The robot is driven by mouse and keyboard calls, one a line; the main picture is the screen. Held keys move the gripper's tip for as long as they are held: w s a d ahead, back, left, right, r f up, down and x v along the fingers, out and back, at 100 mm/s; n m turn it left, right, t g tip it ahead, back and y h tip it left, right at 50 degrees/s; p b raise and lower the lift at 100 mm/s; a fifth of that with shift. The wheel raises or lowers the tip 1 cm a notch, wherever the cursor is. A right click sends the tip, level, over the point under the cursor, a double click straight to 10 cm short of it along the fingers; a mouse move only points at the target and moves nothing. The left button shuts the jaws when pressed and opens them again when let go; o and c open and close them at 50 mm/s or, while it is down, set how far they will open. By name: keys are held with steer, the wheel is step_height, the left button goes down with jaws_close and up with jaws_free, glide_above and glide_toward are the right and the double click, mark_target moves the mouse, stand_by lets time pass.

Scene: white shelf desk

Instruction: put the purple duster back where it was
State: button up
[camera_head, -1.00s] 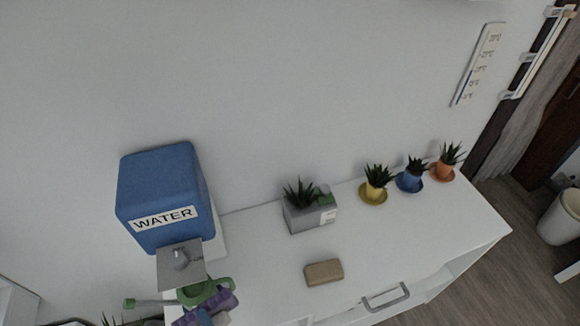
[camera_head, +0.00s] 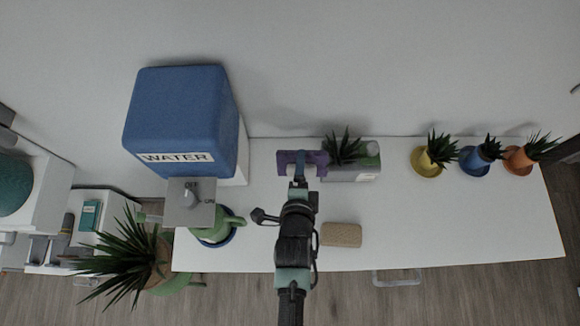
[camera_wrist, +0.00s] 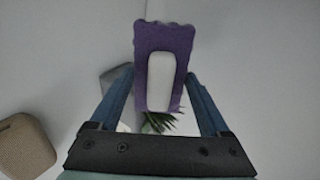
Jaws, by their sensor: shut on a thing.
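The purple duster (camera_head: 290,158) is in my gripper (camera_head: 299,172), over the back of the white desk near the wall. In the wrist view the duster (camera_wrist: 181,41) shows its purple frayed edge and white middle between the two blue fingers of my gripper (camera_wrist: 160,95). My gripper is shut on it. In the head view it is just left of the grey planter (camera_head: 350,176) with a dark spiky plant. I cannot tell whether the duster touches the desk or the planter.
A blue water box (camera_head: 185,115) stands to the left, with a green can (camera_head: 213,230) under its tap. A brown block (camera_head: 341,235) lies right of my arm. Three small potted plants (camera_head: 428,163) stand at the right. The front middle of the desk (camera_head: 420,225) is clear.

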steer(key=shift+s+f+g, duration=0.35)
steer(key=shift+g, duration=0.45)
steer(key=s+a+g+y+b, duration=0.1)
steer(key=s+a+g, duration=0.2)
steer(key=s+g, duration=0.7)
step_height(320, 180, down, 9)
steer(key=shift+s+f, duration=0.1)
steer(key=shift+f, duration=0.05)
steer(key=o, duration=1)
step_height(320, 180, up, 12)
steer(key=shift+r, duration=0.1)
